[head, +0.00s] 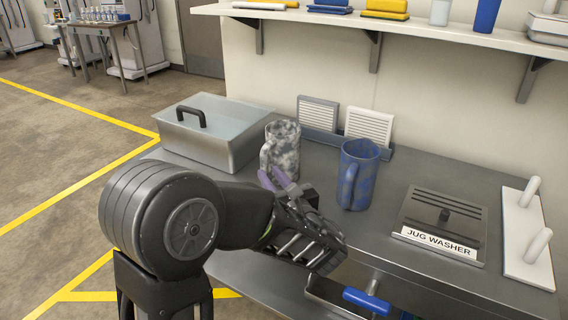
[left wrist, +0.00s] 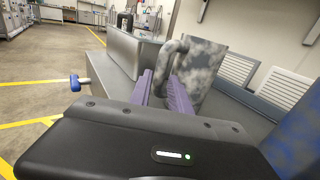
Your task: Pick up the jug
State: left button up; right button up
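A grey-and-white mottled jug (head: 283,146) stands upright on the steel counter, its handle toward my left gripper. It also shows in the left wrist view (left wrist: 205,75). A blue mottled jug (head: 358,176) stands to its right; its blurred edge is at the right of the left wrist view (left wrist: 298,140). My left gripper (head: 276,178) is at the grey jug's handle. Its two purple fingers are apart in the left wrist view (left wrist: 160,90), with the handle's lower part in line with the gap. I cannot tell whether they touch it. My right gripper is not in view.
A lidded steel box (head: 212,130) stands left of the jugs. A slotted plate labelled JUG WASHER (head: 440,225) and a white board with pegs (head: 525,245) are at the right. A wall shelf (head: 400,25) hangs above. Counter between the blue jug and washer is clear.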

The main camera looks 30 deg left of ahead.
aim_at(278, 157)
pick_arm(q)
jog(key=shift+w+a, duration=0.1)
jog(key=shift+p+x, duration=0.3)
jog(key=shift+x, duration=0.9)
jog(key=shift+x, duration=2.6)
grip_shut()
